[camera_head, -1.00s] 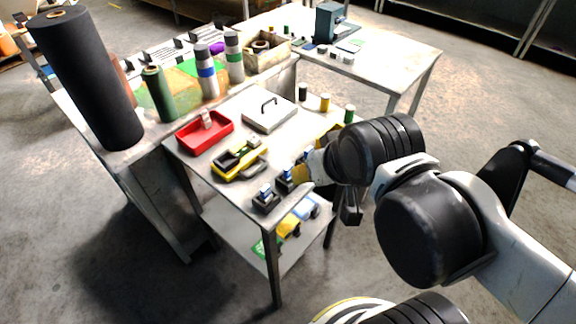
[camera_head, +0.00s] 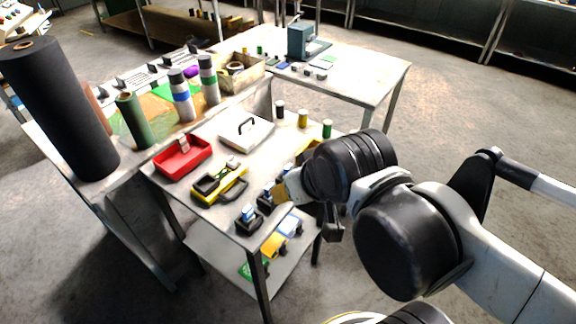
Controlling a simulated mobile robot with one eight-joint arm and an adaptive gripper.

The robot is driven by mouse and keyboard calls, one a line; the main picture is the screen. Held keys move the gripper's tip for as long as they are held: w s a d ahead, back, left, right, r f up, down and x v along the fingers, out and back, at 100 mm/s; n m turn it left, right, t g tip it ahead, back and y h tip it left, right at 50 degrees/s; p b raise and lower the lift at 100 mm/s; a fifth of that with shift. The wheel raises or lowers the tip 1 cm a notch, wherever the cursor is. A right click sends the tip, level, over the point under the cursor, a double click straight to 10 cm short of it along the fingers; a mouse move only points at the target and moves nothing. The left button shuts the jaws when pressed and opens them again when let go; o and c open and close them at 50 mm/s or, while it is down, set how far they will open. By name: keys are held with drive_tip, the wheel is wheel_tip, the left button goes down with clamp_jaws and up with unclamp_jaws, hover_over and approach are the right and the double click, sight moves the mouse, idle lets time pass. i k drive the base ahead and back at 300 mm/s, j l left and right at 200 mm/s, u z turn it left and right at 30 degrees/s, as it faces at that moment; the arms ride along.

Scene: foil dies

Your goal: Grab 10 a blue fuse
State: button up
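Small blue pieces on dark blocks stand at the front edge of the near metal table (camera_head: 216,140). One blue piece (camera_head: 248,213) is at the front corner and another (camera_head: 268,189) is just behind it. They may be the blue fuses, but they are too small for me to be sure. My gripper (camera_head: 283,192) is at the table's front right edge, close beside the rear blue piece. My own wrist hides most of it. I cannot see its fingers clearly, or whether it touches or holds anything.
A red tray (camera_head: 203,151), a yellow-and-black tool (camera_head: 232,189) and a white lidded box (camera_head: 262,130) lie on the near table. Several small spools, one green (camera_head: 327,129), stand along its right side. A tall black roll (camera_head: 70,110) stands at left.

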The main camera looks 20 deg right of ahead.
sight(248, 217)
drive_tip(key=k+l+u, duration=0.15)
drive_tip(key=l, duration=0.35)
drive_tip(key=k+l+u, duration=0.15)
drive_tip(key=k+l, duration=0.25)
drive_tip(key=k+l+u, duration=0.15)
drive_tip(key=k+l, duration=0.15)
drive_tip(key=l, duration=0.15)
